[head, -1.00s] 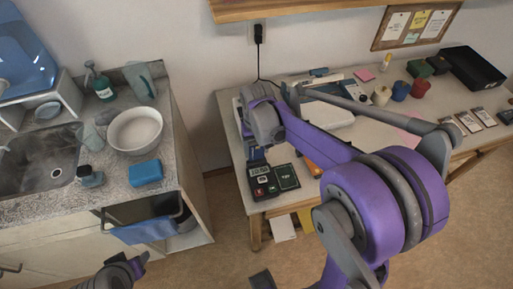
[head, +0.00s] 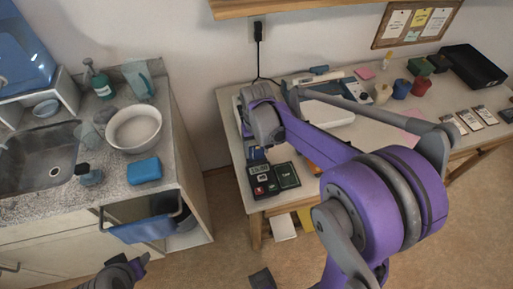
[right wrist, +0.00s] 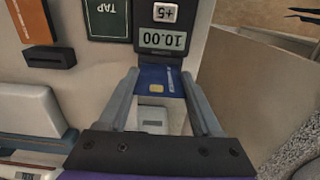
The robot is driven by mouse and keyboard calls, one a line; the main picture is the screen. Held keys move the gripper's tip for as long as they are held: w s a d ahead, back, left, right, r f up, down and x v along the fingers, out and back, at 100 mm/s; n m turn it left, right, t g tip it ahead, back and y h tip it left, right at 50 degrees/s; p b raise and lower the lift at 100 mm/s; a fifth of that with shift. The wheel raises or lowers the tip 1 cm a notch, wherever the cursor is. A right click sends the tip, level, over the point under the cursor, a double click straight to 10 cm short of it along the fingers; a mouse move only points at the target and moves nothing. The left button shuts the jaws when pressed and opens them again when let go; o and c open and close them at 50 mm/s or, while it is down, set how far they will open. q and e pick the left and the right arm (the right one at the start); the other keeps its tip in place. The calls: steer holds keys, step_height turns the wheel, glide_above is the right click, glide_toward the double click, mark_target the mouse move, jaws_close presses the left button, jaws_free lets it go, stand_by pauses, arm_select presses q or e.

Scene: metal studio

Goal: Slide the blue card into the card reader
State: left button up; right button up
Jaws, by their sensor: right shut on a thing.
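The blue card (right wrist: 155,80) with a gold chip is between the fingers of my right gripper (right wrist: 160,73), which is shut on it. The card reader (right wrist: 160,32) is black, with a display reading 10.00. The card's far edge meets the reader's near edge; I cannot tell how deep it sits. In the head view the reader (head: 262,181) stands at the table's front left, and my right wrist hides most of the gripper and card. Part of my left arm's end (head: 122,272) shows at the bottom left, and its jaws are unclear.
A green TAP pad (head: 287,176) stands beside the reader. The table (head: 232,138) also bears cups, cards and a black tray (head: 473,66). A sink counter (head: 115,180) stands left, across a floor gap.

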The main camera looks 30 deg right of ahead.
steer(key=shift+f+b, duration=0.8)
steer(key=shift+f, duration=0.4)
stand_by(0.5)
steer(key=o, duration=1.4)
steer(key=shift+c, duration=0.2)
steer(key=shift+r, duration=0.1)
step_height(320, 180, up, 11)
steer(key=shift+f+p, duration=0.15)
steer(key=shift+p, duration=0.35)
